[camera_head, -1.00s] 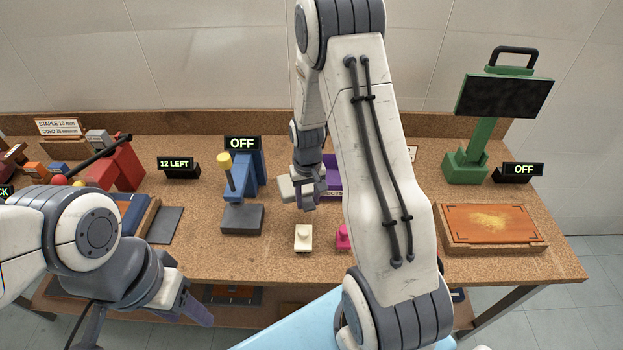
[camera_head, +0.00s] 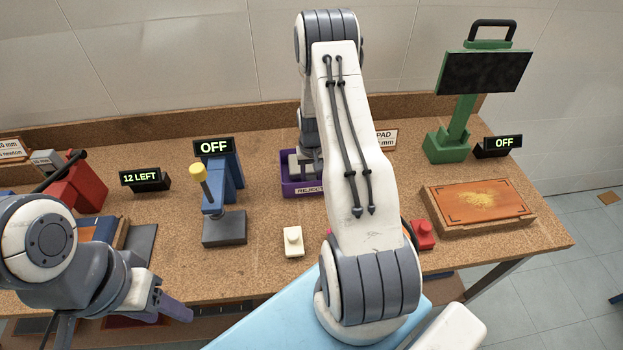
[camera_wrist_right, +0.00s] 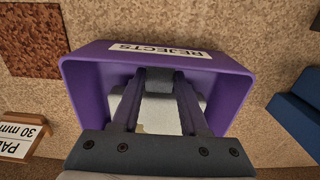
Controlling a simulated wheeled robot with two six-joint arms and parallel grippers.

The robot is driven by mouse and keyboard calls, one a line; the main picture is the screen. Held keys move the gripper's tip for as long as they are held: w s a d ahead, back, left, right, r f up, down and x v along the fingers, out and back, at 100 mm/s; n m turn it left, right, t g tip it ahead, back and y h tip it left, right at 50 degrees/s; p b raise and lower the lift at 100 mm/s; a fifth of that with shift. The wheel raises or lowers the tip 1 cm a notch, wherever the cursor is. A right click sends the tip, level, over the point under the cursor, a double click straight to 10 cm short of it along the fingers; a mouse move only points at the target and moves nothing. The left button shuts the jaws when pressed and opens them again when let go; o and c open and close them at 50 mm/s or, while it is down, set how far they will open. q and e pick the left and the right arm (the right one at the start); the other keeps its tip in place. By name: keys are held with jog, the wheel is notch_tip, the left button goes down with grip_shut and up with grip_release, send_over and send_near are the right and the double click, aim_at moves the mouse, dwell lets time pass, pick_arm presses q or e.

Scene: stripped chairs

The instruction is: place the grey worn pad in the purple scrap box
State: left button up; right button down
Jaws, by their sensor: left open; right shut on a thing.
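The purple scrap box (camera_head: 289,188), labelled REJECTS, stands on the workbench, partly hidden behind my right arm. It also shows in the right wrist view (camera_wrist_right: 85,85), with its open top around my fingers. My right gripper (camera_wrist_right: 160,92) points down into the box opening, shut on the grey worn pad (camera_wrist_right: 160,118). The pad looks pale grey and lies within the box outline; whether it touches the floor of the box I cannot tell. In the head view the pad (camera_head: 294,160) shows just beside the gripper. My left gripper (camera_head: 172,305) is open and empty, near the bench's front edge.
A blue press (camera_head: 222,200) with a yellow knob stands left of the box. A cream button block (camera_head: 293,241) and a red one (camera_head: 423,235) sit near the front. A green stand with a screen (camera_head: 484,75) and an orange board (camera_head: 480,200) are at right.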

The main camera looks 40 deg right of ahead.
jog(key=shift+f, duration=0.85)
jog(key=shift+f, duration=0.2)
jog(key=shift+c, duration=2.1)
grip_release()
